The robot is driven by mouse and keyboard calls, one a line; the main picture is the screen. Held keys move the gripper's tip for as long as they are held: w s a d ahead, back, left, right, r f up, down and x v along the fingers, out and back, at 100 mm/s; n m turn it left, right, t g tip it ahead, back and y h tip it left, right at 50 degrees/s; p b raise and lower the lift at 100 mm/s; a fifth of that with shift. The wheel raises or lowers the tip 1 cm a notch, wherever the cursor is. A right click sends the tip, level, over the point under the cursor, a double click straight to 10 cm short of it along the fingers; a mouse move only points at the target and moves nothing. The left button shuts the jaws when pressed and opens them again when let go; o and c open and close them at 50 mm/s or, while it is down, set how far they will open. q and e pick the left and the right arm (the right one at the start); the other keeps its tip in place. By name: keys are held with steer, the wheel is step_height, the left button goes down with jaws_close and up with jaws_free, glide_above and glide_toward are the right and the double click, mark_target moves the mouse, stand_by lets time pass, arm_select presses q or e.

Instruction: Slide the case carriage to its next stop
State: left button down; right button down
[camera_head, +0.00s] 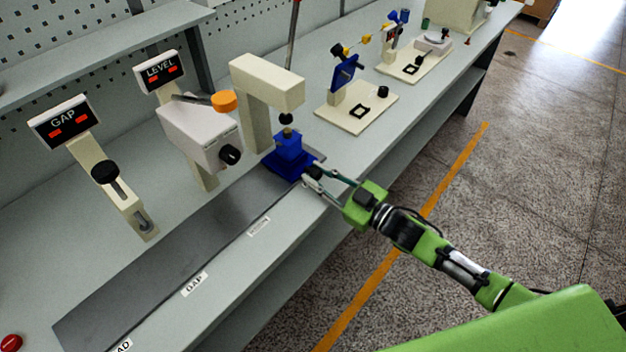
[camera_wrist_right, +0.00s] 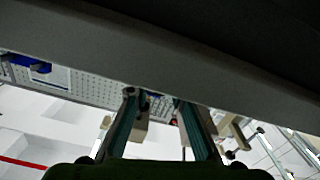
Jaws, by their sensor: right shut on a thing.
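The blue case carriage (camera_head: 288,160) stands at the far end of the dark track (camera_head: 150,262) on the bench, in front of the beige arched stand (camera_head: 266,85). A small dark and brass-coloured piece (camera_head: 288,134) shows on its top, below the stand's overhanging arm. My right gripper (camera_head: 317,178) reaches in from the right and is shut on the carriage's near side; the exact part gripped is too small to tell. In the right wrist view its two fingers (camera_wrist_right: 160,118) show, but the contact is unclear. My left gripper is out of view.
The track between the carriage and the GAP label (camera_head: 194,284) is clear. The GAP post (camera_head: 120,200) and the LEVEL unit (camera_head: 203,135) stand behind it. A beige fixture plate (camera_head: 350,120) lies beyond the carriage. A red button (camera_head: 11,342) is at the lower left.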

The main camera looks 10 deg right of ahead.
steer(key=shift+w+d+r, duration=0.1)
steer(key=shift+w+d, duration=0.1)
steer(key=c, duration=1.8)
jaws_free()
steer(key=shift+s, duration=0.15)
steer(key=v, duration=1.2)
